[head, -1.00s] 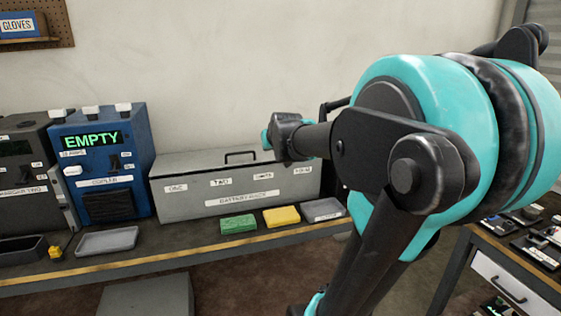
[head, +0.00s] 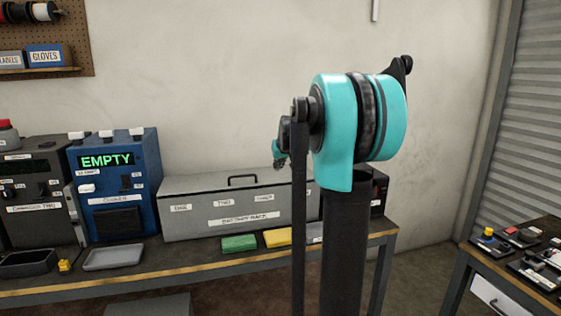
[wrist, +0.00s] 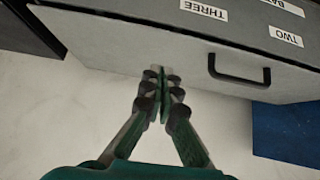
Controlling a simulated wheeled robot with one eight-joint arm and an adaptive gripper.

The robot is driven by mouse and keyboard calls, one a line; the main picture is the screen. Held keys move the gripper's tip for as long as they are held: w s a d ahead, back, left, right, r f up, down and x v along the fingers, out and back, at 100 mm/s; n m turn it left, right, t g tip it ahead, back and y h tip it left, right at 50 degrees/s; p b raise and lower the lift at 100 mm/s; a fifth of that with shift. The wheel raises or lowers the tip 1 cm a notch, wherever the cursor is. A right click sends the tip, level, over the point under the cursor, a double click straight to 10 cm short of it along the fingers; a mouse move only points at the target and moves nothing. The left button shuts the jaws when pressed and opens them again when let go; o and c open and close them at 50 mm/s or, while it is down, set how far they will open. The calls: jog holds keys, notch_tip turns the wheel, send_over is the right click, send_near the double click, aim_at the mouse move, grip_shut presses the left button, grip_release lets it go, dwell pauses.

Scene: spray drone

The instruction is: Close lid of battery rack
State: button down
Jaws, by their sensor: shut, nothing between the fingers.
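The battery rack (head: 215,222) is a long grey box on the bench, with numbered labels on its front. Its lid (head: 213,186) lies down flat over the box, with a dark handle (head: 243,180) on top. In the wrist view the rack (wrist: 150,14) appears upside down, with the lid (wrist: 120,40) and handle (wrist: 238,75) beside my fingers. My gripper (wrist: 160,74) is shut and empty, its tips at or near the lid's edge; I cannot tell whether they touch. In the head view my arm hides the rack's right end and most of the gripper.
A blue machine (head: 118,180) reading EMPTY stands left of the rack. A grey tray (head: 113,257), a green block (head: 239,243) and a yellow block (head: 277,236) lie along the bench front. A second table (head: 515,265) with small parts stands at right.

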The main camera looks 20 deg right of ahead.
aim_at(277, 182)
jog(key=f, duration=0.4)
jog(key=shift+w+f, duration=0.2)
jog(key=shift+w, duration=0.15)
jog(key=shift+f, duration=0.3)
jog(key=shift+s+f, duration=0.1)
jog(key=shift+f, duration=0.75)
jog(key=shift+s+f, duration=0.3)
jog(key=shift+f, duration=0.2)
jog(key=shift+a, duration=0.1)
jog(key=shift+r, duration=0.1)
